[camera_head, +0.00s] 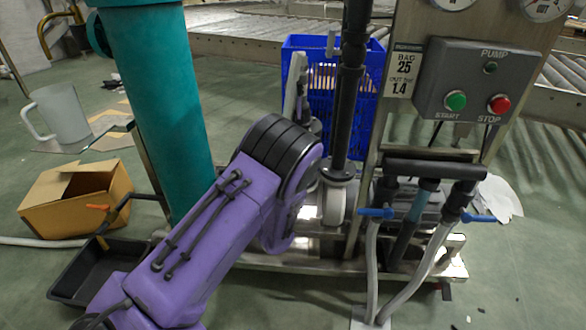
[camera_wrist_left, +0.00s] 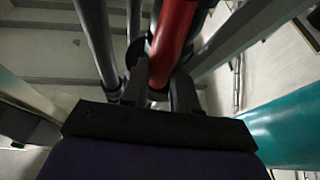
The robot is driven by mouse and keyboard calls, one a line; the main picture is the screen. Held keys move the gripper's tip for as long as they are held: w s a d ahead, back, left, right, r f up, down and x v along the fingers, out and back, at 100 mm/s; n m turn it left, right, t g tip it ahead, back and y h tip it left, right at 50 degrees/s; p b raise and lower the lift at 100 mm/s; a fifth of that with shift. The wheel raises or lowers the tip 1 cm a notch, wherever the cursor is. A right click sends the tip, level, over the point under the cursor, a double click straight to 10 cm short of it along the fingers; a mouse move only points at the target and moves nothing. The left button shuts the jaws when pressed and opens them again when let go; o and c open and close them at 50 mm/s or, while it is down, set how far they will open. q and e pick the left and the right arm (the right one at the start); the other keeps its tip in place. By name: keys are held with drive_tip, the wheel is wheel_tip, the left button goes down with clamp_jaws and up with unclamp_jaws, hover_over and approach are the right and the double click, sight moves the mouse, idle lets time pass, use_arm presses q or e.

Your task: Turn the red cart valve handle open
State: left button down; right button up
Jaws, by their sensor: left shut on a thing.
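The red valve handle (camera_wrist_left: 174,38) shows in the left wrist view as a thick red bar running up from between my fingers. My left gripper (camera_wrist_left: 160,82) has one dark finger on each side of its lower end and is shut on it. In the head view my purple left arm reaches in from the lower left to the cart's pipework. It hides the gripper there, and I cannot make out the red handle in that view. How far the handle is turned cannot be told. My right gripper is in neither view.
The cart carries a thick teal cylinder (camera_head: 155,100), a black vertical pipe (camera_head: 348,100) and a pump control box (camera_head: 475,82). Two blue-handled valves (camera_head: 376,212) stand right of my arm. A blue crate (camera_head: 300,45) is behind; a cardboard box (camera_head: 72,198) and black tray (camera_head: 85,270) lie left.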

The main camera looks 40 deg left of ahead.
use_arm(q)
drive_tip(key=shift+a+r, duration=0.15)
drive_tip(key=c, duration=0.9)
unclamp_jaws()
drive_tip(key=shift+o, duration=0.2)
drive_tip(key=shift+s, duration=0.1)
drive_tip(key=p+v, duration=0.2)
drive_tip(key=v, duration=0.8)
drive_tip(key=shift+s, duration=0.2)
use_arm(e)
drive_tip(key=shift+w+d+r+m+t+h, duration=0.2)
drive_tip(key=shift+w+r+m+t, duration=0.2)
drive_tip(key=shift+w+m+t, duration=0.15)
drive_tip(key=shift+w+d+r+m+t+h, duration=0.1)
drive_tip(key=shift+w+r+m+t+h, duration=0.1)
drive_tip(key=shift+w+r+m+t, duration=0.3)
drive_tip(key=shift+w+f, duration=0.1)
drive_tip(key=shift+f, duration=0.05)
